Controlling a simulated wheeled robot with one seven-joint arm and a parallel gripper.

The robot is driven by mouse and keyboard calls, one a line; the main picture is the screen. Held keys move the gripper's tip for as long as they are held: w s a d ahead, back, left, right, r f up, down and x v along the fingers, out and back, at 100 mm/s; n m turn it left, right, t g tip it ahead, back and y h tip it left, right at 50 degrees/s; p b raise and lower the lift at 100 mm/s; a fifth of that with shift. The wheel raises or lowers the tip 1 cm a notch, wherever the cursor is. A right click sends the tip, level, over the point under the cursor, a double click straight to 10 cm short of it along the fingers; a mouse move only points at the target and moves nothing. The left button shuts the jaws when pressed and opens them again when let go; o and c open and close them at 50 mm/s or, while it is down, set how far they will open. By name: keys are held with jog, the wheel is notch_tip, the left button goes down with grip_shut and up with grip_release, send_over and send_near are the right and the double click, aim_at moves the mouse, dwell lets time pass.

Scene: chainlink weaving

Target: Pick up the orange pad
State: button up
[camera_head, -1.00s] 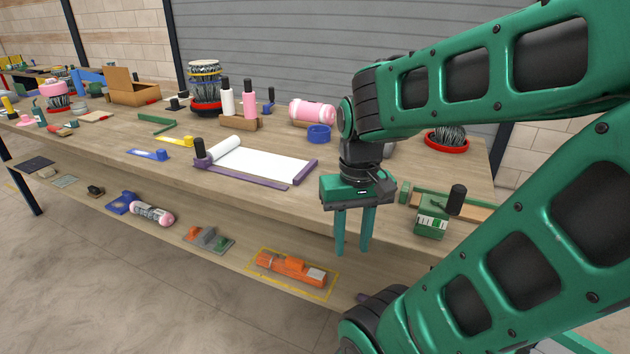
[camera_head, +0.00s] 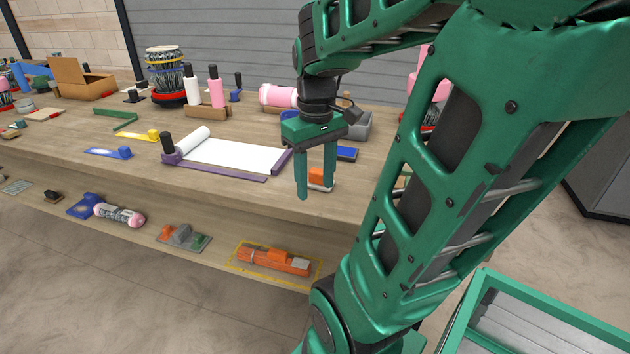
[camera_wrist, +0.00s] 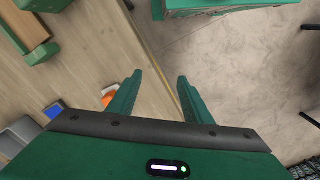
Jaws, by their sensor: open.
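A small orange item (camera_head: 318,178) with a pale base lies on the upper table near its front edge; it may be the orange pad. My gripper (camera_head: 315,191) points down in front of it, and the fingers hide part of it. The fingers are apart with nothing between them. In the wrist view the orange item (camera_wrist: 108,98) shows beside the left finger, partly covered by it, outside the gap between the fingertips (camera_wrist: 158,82). I cannot tell the height of the fingertips over the table.
A white sheet with purple bars (camera_head: 235,155) lies left of my gripper. A blue block (camera_head: 346,153) and a grey bin (camera_head: 358,125) stand behind. An orange tool (camera_head: 272,260) lies on the lower shelf inside a yellow outline. The table's front edge runs close to my gripper.

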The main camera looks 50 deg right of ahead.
aim_at(320, 171)
jog(key=w+d+r+n, duration=0.1)
jog(key=w+d+n, duration=0.1)
jog(key=d, duration=0.2)
jog(key=w+d+r+n, duration=0.1)
jog(key=w+d+n, duration=0.1)
jog(key=d, duration=0.2)
jog(key=w+d+r+n, duration=0.1)
jog(key=w+d+n, duration=0.1)
jog(key=w+d, duration=0.1)
jog(key=shift+w+d+r, duration=0.1)
jog(key=shift+d, duration=0.35)
jog(key=shift+n, duration=0.3)
jog(key=shift+w+a+f, duration=0.1)
jog(key=shift+w+f, duration=0.05)
jog(key=shift+f, duration=2.4)
jog(key=shift+w+a+f, duration=0.1)
jog(key=shift+w+f, duration=0.05)
jog(key=shift+f, duration=2.4)
jog(key=c, duration=0.8)
